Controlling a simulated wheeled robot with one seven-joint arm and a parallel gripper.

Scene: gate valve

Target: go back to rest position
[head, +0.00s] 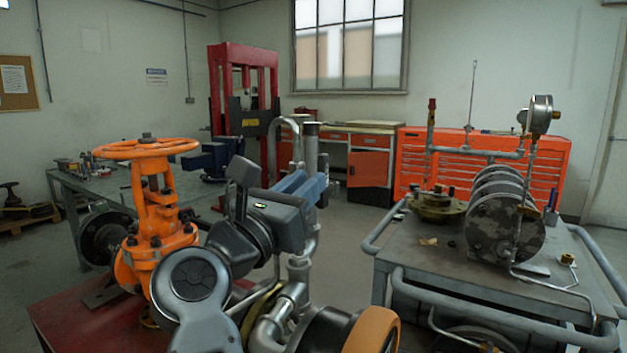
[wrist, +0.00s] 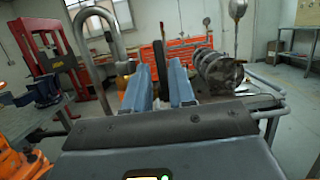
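The orange gate valve (head: 158,212) stands upright on the red bench at the left in the head view, with its orange handwheel (head: 147,149) on top. Part of its orange body (wrist: 22,164) shows at the lower left edge in the wrist view. My gripper (head: 318,186) is to the right of the valve, apart from the handwheel, with its blue fingers pointing away toward the back. In the wrist view the two blue fingers (wrist: 162,78) stand apart with a gap between them. I see nothing held. My arm hides part of the bench.
A bent grey pipe (head: 273,140) rises close beside my gripper; it also shows in the wrist view (wrist: 82,62). A metal cart (head: 430,262) with machinery stands at the right. A grey workbench (head: 105,187) and red press (head: 219,95) are behind. Floor shows between bench and cart.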

